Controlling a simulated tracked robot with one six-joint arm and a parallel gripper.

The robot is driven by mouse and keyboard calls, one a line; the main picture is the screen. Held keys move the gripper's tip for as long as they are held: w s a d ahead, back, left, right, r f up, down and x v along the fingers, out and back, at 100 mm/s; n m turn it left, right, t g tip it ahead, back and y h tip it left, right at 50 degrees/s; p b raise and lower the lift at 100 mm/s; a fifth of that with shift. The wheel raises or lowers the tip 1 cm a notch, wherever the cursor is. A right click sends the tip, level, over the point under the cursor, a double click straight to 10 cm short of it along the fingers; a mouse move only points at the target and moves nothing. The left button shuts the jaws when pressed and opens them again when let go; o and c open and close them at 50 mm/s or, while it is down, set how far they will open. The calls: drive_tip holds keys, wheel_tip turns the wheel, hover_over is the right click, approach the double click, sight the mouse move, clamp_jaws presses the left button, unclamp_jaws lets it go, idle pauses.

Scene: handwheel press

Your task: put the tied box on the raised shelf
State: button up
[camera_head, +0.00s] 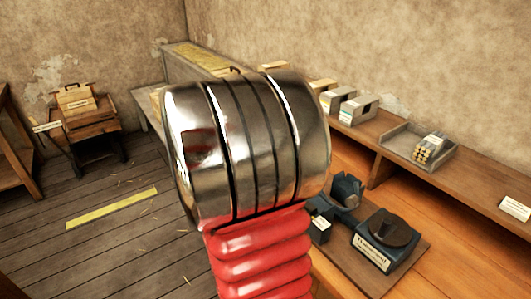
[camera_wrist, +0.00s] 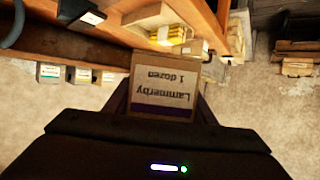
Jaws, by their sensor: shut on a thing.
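In the wrist view my gripper (camera_wrist: 163,98) is shut on a cardboard box (camera_wrist: 166,82), with a finger on each side. Its label reads "Lammerby 1 dozen" upside down, and a purple band crosses its end near the gripper. I cannot make out string on it. In the head view my own arm covers the middle and hides the gripper and the held box. A raised wooden shelf (camera_head: 470,200) runs along the right wall above the bench top. The held box appears in front of the wall and shelving in the wrist view; whether it touches anything is unclear.
Several small boxes (camera_head: 356,108) and a grey tray (camera_head: 398,148) of pale rolls stand on the shelf. Bare shelf lies between the tray and a white card (camera_head: 515,207). A dark press-like device (camera_head: 388,236) sits on the bench below. A wooden stand (camera_head: 92,127) is far left.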

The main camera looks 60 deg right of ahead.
drive_tip(key=w+a+f+n+t+y, duration=0.1)
drive_tip(key=w+a+n+t+y, duration=0.25)
drive_tip(key=w+a, duration=0.5)
drive_tip(key=w+a+f+n+t+y, duration=0.2)
drive_tip(key=w+a+n+t, duration=0.3)
drive_tip(key=a, duration=0.7)
drive_tip(key=w+a+f+n+y, duration=0.1)
drive_tip(key=w+a+n+y, duration=0.1)
drive_tip(key=a, duration=0.9)
drive_tip(key=w+a+f+n+y, duration=0.2)
drive_tip(key=a+y, duration=0.2)
drive_tip(key=a, duration=0.8)
drive_tip(key=shift+w+f+n+y, duration=0.15)
drive_tip(key=shift+n+y, duration=0.2)
drive_tip(key=shift+d, duration=0.1)
